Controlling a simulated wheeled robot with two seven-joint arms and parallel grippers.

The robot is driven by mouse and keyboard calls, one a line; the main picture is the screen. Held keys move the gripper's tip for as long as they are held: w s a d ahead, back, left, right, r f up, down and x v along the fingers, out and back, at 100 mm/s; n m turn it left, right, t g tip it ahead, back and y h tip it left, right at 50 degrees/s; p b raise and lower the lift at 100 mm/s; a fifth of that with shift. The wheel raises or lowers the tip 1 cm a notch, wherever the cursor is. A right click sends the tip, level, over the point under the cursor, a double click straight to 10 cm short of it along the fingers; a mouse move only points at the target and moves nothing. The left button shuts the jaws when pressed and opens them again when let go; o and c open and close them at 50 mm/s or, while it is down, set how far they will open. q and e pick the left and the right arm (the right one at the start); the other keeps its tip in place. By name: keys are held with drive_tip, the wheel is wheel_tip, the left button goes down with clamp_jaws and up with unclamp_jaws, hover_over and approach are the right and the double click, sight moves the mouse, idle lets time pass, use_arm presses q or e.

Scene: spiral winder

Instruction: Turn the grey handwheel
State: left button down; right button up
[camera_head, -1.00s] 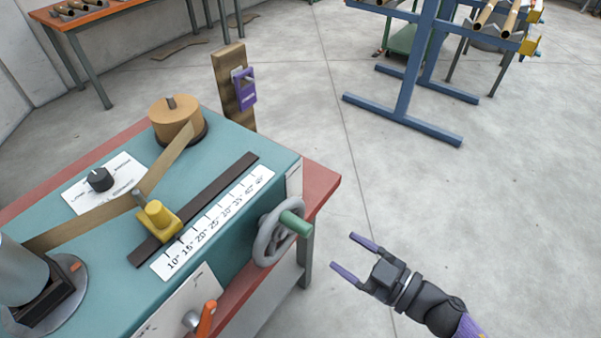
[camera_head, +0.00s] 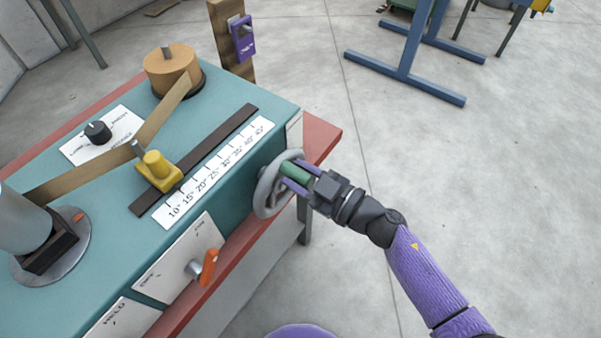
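The grey handwheel (camera_head: 268,191) sits on the right side of the teal winder (camera_head: 232,125). Its green handle (camera_head: 296,174) sticks out to the right from the upper part of the rim. My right gripper (camera_head: 297,175) is at the handle, with one purple finger on each side of it. The fingers look apart around the handle; whether both touch it is hard to see. My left gripper is not in view. A yellow pointer (camera_head: 157,167) stands on the winder top beside the angle scale (camera_head: 215,172), near its low end.
An orange lever (camera_head: 209,266) is on the winder's front panel, below the handwheel. A red ledge (camera_head: 322,136) runs along the winder's base. A wooden post (camera_head: 225,30) with a purple box (camera_head: 242,38) stands behind. A blue rack (camera_head: 410,65) is at the back right; the floor at right is clear.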

clamp_jaws()
idle(1.1)
